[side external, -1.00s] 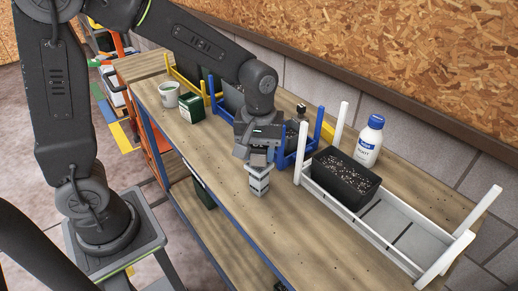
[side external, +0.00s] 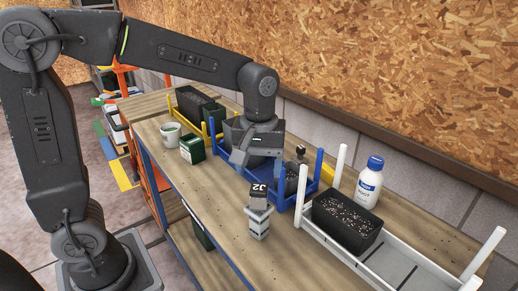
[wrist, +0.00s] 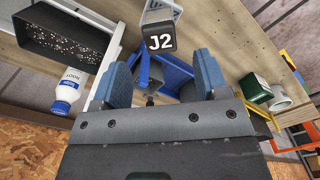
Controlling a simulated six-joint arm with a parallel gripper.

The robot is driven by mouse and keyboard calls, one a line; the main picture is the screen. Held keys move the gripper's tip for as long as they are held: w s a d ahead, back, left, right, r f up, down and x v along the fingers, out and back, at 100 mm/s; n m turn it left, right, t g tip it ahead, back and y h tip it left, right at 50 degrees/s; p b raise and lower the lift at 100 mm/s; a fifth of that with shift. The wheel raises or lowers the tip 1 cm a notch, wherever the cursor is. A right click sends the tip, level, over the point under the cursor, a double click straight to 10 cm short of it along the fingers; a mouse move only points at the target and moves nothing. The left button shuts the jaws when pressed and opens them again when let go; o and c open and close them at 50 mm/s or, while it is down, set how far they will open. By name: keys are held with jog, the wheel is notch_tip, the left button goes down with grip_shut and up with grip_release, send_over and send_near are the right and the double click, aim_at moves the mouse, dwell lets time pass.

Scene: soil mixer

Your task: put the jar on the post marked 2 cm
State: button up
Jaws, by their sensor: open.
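A white rack (side external: 350,262) with a black soil tray (side external: 346,222) stands at right, with a white bottle (side external: 369,182) behind. A blue rack (side external: 277,203) is close behind the post. A green box (side external: 192,150) and pale cup (side external: 171,134) stand left. Bench front is clear.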

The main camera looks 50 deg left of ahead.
aim_at(258, 188)
notch_tip(258, 188, up, 4)
jog(key=s+a+m+t, duration=0.2)
jog(key=s+m, duration=0.2)
jog(key=s, duration=0.3)
jog(key=s+a+f+m+t, duration=0.1)
jog(key=s+m+t, duration=0.2)
jog(key=s+m, duration=0.2)
jog(key=shift+s+a+t, duration=0.3)
jog(key=shift+s+a, duration=0.05)
jog(key=shift+s, duration=0.5)
